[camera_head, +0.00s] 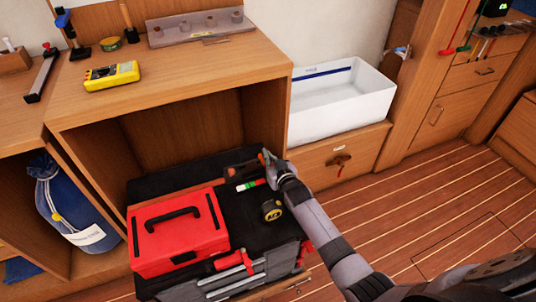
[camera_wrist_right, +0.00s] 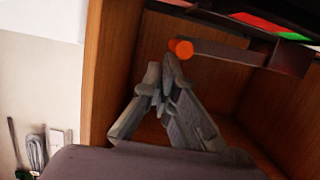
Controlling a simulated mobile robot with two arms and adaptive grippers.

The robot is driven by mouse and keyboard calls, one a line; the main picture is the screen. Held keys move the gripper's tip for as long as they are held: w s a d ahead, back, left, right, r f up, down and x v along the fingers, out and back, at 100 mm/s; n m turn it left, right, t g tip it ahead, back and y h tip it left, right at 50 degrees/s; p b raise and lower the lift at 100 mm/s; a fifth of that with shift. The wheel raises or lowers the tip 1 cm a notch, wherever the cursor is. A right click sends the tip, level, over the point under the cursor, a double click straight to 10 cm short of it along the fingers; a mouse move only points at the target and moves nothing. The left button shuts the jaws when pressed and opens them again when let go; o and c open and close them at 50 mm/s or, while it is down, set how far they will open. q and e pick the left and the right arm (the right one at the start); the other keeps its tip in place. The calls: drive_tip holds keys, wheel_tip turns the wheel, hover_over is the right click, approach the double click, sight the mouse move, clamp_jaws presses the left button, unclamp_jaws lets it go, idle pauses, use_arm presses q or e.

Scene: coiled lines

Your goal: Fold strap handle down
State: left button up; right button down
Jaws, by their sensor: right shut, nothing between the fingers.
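My right gripper (camera_head: 268,158) is shut and empty at the back right corner of the black-topped tool case (camera_head: 240,220). In the right wrist view its closed fingertips (camera_wrist_right: 165,75) are just below the orange end of a dark bar (camera_wrist_right: 225,52). They look close to it, but I cannot tell whether they touch. The bar also shows in the head view (camera_head: 240,170), lying along the back right of the case. A red box (camera_head: 155,243) with a black handle (camera_head: 172,216) on its lid sits on the case's left part. I cannot tell which part is the strap handle. My left gripper is out of view.
A yellow-black tape measure (camera_head: 271,210) and a red, green and white item (camera_head: 250,184) lie on the case. A wooden cubby (camera_head: 170,130) encloses its back. A white bin (camera_head: 340,100) stands at right, and a blue bag (camera_head: 75,205) at left.

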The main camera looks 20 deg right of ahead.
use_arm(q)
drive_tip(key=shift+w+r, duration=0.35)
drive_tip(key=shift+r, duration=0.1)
use_arm(e)
drive_tip(key=shift+d+f, duration=0.2)
drive_tip(key=shift+f, duration=0.25)
drive_tip(key=shift+s, duration=0.15)
drive_tip(key=shift+s, duration=0.3)
drive_tip(key=v, duration=1.1)
drive_tip(key=shift+r, duration=0.2)
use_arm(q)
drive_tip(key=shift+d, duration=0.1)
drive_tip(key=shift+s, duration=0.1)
use_arm(e)
drive_tip(key=shift+f, duration=0.1)
